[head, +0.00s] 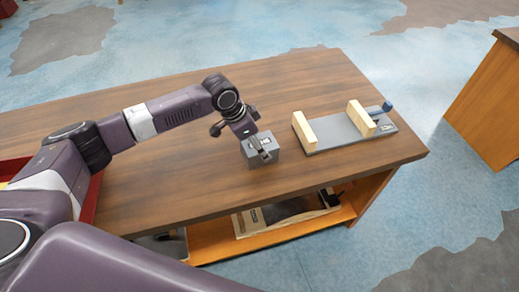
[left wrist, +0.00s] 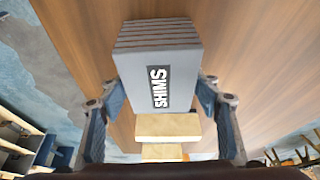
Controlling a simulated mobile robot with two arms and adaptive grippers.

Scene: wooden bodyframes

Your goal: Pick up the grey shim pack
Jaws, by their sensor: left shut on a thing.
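The grey shim pack (head: 265,159) is a small box at the middle of the wooden table (head: 190,180) in the head view. In the left wrist view the shim pack (left wrist: 155,65) fills the centre, with a dark "SHIMS" label and a layered edge. My left gripper (head: 260,146) comes down over it from above. In the left wrist view its fingers (left wrist: 162,98) stand on either side of the pack, shut on it. I cannot tell whether the pack is clear of the tabletop. My right gripper is not in view.
A grey vise-like fixture (head: 334,134) with two pale wooden jaws and a blue knob lies to the right of the pack. A box (head: 249,223) sits on the shelf below. Another wooden unit (head: 487,105) stands at far right. The tabletop left of the pack is clear.

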